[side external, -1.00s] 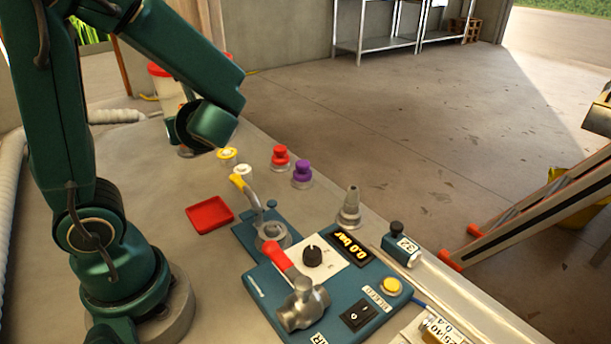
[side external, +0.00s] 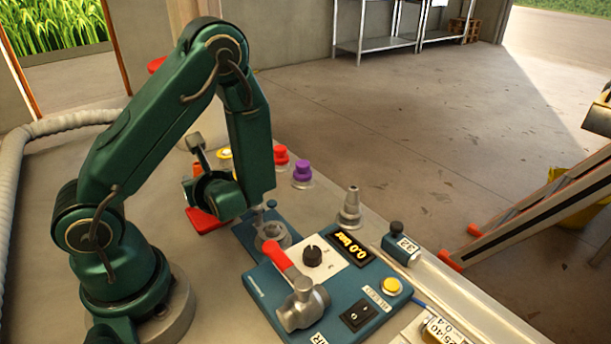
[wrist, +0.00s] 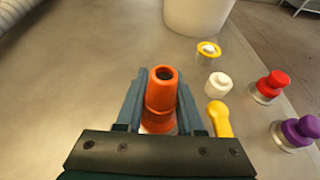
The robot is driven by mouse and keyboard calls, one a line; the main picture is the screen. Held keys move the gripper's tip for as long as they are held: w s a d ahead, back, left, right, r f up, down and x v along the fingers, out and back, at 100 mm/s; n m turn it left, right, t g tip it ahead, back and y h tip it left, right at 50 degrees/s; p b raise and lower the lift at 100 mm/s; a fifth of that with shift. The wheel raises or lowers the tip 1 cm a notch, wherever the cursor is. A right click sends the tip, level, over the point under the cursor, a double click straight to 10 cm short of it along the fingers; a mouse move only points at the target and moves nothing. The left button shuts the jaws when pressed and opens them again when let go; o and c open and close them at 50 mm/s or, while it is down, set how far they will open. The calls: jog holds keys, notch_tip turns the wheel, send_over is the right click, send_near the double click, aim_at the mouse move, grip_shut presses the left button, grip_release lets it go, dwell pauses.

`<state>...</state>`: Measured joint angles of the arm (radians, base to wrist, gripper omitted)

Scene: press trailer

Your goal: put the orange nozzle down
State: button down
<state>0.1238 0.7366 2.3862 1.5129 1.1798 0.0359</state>
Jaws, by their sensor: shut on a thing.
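The orange nozzle (wrist: 162,95) is upright between the two fingers of my gripper (wrist: 160,105) in the wrist view, and the fingers are shut on it. In the side view my gripper (side external: 197,172) is over the table by the red tray, and only a sliver of orange shows there. The red tray (side external: 205,222) lies just below my wrist, partly covered by it. Whether the nozzle's base touches the table cannot be told.
A yellow-handled lever (wrist: 219,118), a white knob (wrist: 218,84), a yellow-rimmed knob (wrist: 208,52), a red knob (wrist: 271,85) and a purple knob (wrist: 300,130) stand to the right in the wrist view. A pale round container (wrist: 198,12) stands beyond. The table at left is clear.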

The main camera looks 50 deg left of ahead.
jog(key=shift+f, duration=2.05)
jog(key=shift+f, duration=0.1)
jog(key=c, duration=0.5)
grip_release()
